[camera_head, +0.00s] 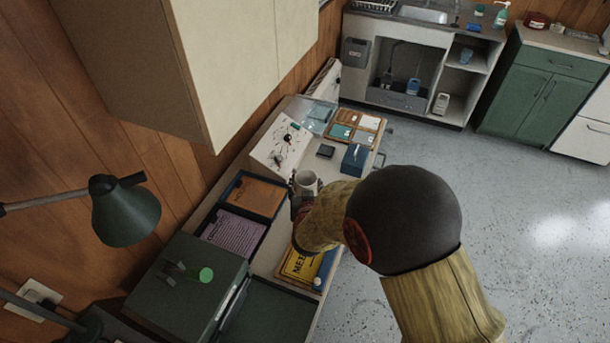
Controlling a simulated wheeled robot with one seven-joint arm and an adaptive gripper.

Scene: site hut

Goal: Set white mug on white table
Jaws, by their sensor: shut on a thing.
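The white mug (310,188) is in the middle of the camera_head view, with its open top facing up. My gripper (295,186) is at the mug's left side and is shut on it; my arm hides most of the gripper. The mug shows over the long pale-topped table (267,262) along the wooden wall, the only white-looking table here. I cannot tell whether the mug's base touches the tabletop or is held above it.
Dark trays (262,213) with papers lie left of the mug. A blue box (354,159), a small dark box (325,151) and a card board (355,126) lie beyond it. A yellow sign (300,268) lies nearer. A wall cabinet (240,60) overhangs the back. Floor at right is clear.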

